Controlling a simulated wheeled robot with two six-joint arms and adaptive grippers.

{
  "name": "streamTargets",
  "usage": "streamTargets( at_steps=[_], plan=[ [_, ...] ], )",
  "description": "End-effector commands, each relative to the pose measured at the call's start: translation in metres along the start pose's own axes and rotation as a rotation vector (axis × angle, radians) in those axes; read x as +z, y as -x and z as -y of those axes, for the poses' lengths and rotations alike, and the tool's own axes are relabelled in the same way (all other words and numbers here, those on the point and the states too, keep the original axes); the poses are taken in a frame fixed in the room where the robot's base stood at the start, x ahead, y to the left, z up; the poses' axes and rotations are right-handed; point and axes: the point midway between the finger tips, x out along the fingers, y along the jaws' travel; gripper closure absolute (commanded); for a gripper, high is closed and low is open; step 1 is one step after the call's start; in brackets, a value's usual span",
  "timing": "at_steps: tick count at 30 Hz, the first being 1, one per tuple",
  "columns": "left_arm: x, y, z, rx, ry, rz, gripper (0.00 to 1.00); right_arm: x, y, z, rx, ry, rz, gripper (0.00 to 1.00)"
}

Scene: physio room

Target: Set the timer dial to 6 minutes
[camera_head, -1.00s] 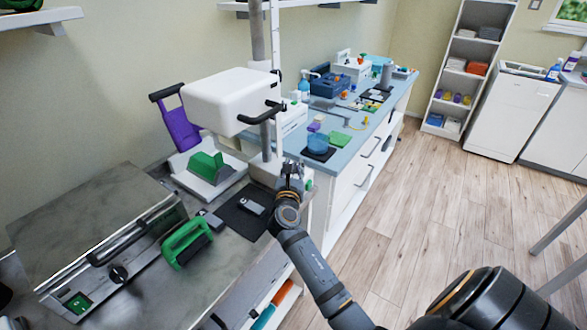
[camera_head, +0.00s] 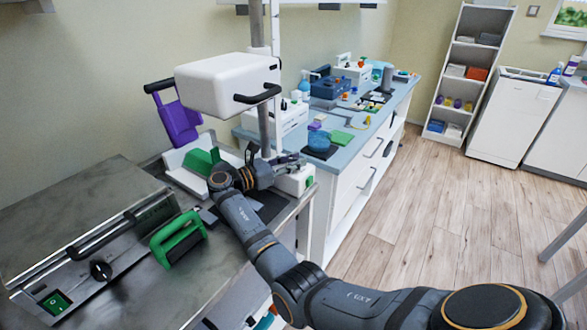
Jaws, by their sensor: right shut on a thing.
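A black round dial (camera_head: 100,270) is on the front of the grey metal unit (camera_head: 70,215) at left, near a green switch (camera_head: 54,302). I cannot read a scale on it, nor tell if it is the timer dial. My right gripper (camera_head: 284,161) is well to the right of it, by the pole and above the white base (camera_head: 295,180). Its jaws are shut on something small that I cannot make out. My left gripper is not in view.
A green-handled block (camera_head: 178,238) lies beside the metal unit. A white head (camera_head: 228,84) on a pole overhangs the counter. A dark mat (camera_head: 268,206) lies partly under my arm. A blue-topped counter (camera_head: 340,135) holds several items.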

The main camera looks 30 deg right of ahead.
Motion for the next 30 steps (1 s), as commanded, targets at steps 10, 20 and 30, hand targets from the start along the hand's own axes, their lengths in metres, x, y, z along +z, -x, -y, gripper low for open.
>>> streamTargets(
  at_steps=[10, 20, 30],
  plan=[
    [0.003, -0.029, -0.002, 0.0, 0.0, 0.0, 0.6, -0.003, -0.001, 0.0, -0.157, 0.002, -0.002, 1.0],
    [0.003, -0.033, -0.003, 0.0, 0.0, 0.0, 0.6, -0.002, 0.0, 0.0, -0.194, 0.003, -0.003, 1.0],
    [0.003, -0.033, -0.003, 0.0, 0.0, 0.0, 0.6, -0.002, 0.0, 0.001, -0.194, 0.004, -0.003, 0.66]
  ],
)
